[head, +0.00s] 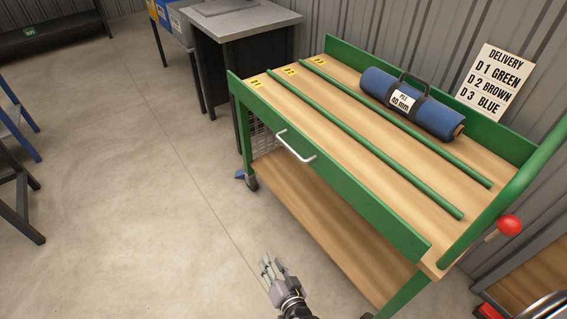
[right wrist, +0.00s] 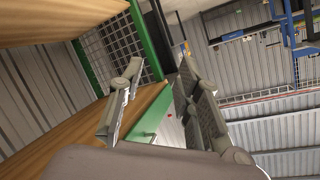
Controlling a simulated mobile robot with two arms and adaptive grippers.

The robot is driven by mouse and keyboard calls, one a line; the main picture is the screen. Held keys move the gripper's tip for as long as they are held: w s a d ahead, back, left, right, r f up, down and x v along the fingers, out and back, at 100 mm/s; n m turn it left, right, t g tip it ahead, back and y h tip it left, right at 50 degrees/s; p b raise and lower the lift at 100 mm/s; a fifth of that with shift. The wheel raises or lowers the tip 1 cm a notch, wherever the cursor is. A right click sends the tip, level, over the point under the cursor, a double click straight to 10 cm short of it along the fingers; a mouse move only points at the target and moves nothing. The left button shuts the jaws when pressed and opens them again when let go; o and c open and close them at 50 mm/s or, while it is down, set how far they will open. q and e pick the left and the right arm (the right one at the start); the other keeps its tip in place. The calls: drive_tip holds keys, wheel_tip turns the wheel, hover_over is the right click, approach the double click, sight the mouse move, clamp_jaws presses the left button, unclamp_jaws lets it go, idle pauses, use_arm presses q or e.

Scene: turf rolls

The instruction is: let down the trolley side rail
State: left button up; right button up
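The green trolley (head: 440,262) stands at the right of the head view. Its near side rail (head: 350,180) is a long green board, raised along the edge of the wooden top deck. A pale bar handle (head: 296,148) sits on the rail's outer face. A red ball knob (head: 510,225) is at the trolley's right end. My right gripper (head: 273,264) is open and empty, over the floor in front of the trolley, apart from the handle. In the right wrist view its two fingers (right wrist: 155,95) are spread, with green trolley parts showing beyond them. My left gripper is out of view.
A blue roll (head: 440,113) with a dark carrier marked 40 mm lies on the deck's far lane. Two green divider bars (head: 365,145) split the deck. A grey-topped cabinet (head: 245,22) stands behind left. The floor (head: 130,200) left of the trolley is clear.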

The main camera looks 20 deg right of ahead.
drive_tip(key=w+r+m+t+h+b, duration=0.2)
drive_tip(key=w+r+m+t, duration=0.15)
drive_tip(key=w+r, duration=0.2)
drive_tip(key=m+h+b, duration=0.5)
drive_tip(key=m+h, duration=0.3)
drive_tip(key=m, duration=0.4)
approach(291, 148)
drive_tip(key=x, duration=0.3)
drive_tip(key=b+x, duration=0.1)
drive_tip(key=x, duration=0.5)
drive_tip(key=shift+w+f+b, duration=0.1)
drive_tip(key=shift+f+b, duration=0.2)
drive_tip(key=shift+f, duration=0.1)
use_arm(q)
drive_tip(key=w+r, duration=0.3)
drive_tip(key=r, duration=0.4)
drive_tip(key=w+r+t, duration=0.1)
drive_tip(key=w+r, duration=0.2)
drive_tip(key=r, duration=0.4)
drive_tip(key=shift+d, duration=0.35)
use_arm(e)
drive_tip(key=shift+w+d, duration=0.15)
drive_tip(key=shift+w, duration=0.15)
drive_tip(key=shift+r, duration=0.1)
clamp_jaws()
